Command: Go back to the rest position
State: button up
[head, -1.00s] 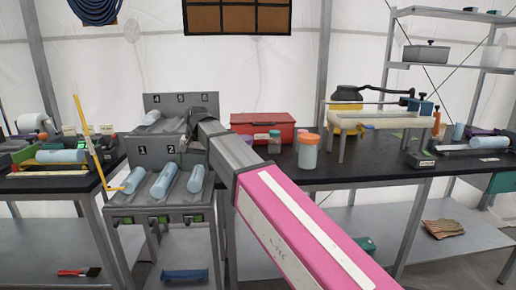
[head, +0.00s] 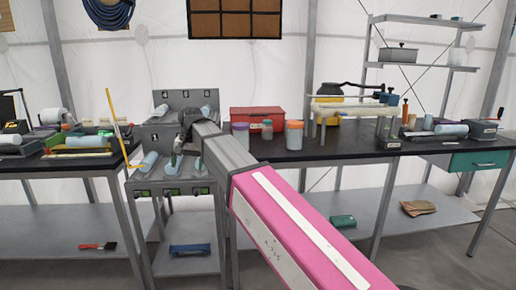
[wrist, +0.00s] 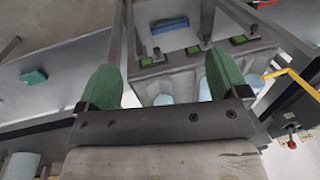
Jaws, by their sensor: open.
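My gripper (wrist: 164,65) is open and empty in the wrist view, its two green fingers wide apart. Past them is the front of a grey rack (wrist: 195,57) with green-lit labels and pale blue cylinders. In the head view my gripper (head: 187,158) is small and partly covered by my wrist, in front of the rack (head: 140,189). Blue cylinders (head: 149,162) lie in the rack's lower slots. I cannot tell how far the fingers are from them. My pink and grey arm stretches forward from the lower right.
A black table (head: 340,151) behind holds a red box (head: 257,118), jars (head: 294,134) and a press-like stand (head: 355,108). Another bench with tools is at the left. A thin yellow rod (head: 115,122) stands by the rack. Bare floor (head: 460,262) shows at lower right.

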jog(key=s+d+f+m+h, duration=0.1)
jog(key=d+f, duration=1.3)
jog(key=d, duration=0.3)
jog(key=d+f, duration=1.4)
jog(key=d, duration=0.2)
jog(key=s+d+f, duration=0.7)
jog(key=d+f, duration=0.1)
jog(key=d, duration=0.4)
jog(key=shift+h, duration=0.4)
jog(key=shift+s, duration=0.1)
